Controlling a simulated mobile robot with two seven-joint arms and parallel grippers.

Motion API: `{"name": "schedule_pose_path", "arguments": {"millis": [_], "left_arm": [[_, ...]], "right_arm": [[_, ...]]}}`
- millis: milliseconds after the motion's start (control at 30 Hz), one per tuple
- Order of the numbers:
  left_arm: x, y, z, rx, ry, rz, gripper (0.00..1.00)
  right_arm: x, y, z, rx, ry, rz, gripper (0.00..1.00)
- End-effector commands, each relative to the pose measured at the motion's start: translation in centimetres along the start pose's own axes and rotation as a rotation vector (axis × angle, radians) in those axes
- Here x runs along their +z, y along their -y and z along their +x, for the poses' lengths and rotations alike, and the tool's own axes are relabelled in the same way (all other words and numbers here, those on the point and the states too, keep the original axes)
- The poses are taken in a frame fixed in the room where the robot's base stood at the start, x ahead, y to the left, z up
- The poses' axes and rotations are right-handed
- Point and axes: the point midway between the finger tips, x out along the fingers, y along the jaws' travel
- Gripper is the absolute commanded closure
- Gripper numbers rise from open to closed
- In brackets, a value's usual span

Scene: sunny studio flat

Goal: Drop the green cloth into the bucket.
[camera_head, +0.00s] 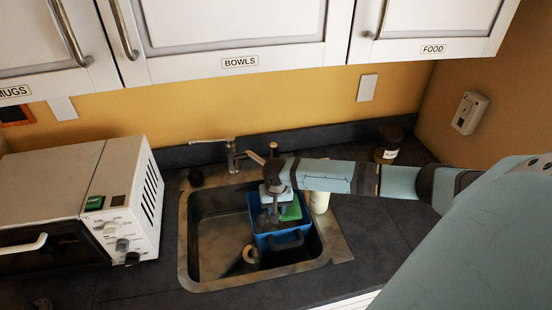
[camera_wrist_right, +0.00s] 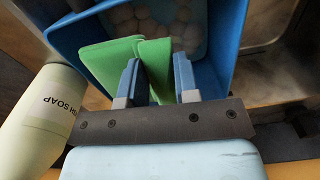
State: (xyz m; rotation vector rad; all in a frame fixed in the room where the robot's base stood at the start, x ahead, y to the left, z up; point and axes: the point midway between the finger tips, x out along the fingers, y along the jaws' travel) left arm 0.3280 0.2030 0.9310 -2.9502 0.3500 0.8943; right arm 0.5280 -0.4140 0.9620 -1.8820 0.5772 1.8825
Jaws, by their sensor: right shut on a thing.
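The blue bucket (camera_head: 283,243) stands in the sink, toward its right side. The green cloth (camera_head: 292,210) is at the bucket's mouth in the head view. In the right wrist view the cloth (camera_wrist_right: 108,62) looks folded and stiff, and part of it lies between the fingers of my right gripper (camera_wrist_right: 158,78). The gripper (camera_head: 270,217) is shut on the cloth and points down over the bucket. The bucket's blue wall (camera_wrist_right: 218,62) surrounds the cloth in the wrist view. Exactly how deep the cloth sits is hard to tell. My left gripper is not in view.
Pale round shapes (camera_wrist_right: 150,18) show inside the bucket. A dish soap bottle (camera_wrist_right: 40,120) stands close beside the bucket. The faucet (camera_head: 232,155) is behind the sink (camera_head: 200,235), whose left side is free. A white oven (camera_head: 120,200) stands left; a dark jar (camera_head: 388,145) stands back right.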

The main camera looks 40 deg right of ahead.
Motion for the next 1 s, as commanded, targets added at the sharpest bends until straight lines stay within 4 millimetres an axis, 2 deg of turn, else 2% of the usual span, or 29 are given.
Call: {"name": "schedule_pose_path", "arguments": {"millis": [267, 300, 400, 767, 867, 1000], "left_arm": [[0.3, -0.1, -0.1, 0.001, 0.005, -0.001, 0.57], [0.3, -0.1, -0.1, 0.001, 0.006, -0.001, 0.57], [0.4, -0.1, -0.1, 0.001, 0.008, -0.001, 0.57], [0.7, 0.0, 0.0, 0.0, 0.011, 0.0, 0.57], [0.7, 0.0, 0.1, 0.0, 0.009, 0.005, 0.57], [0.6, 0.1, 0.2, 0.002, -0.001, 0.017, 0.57]], "right_arm": [[0.0, 0.0, 0.1, 0.0, 0.0, 0.0, 0.94], [0.0, 0.0, 0.1, 0.0, 0.0, 0.0, 0.64], [0.0, 0.0, 0.1, 0.0, 0.0, 0.0, 0.41], [0.0, 0.0, -0.3, -0.001, -0.001, 0.0, 0.41], [-0.1, 0.0, -1.5, -0.001, -0.002, 0.0, 0.41], [-0.1, 0.0, -4.4, -0.002, -0.004, -0.001, 0.41]]}}
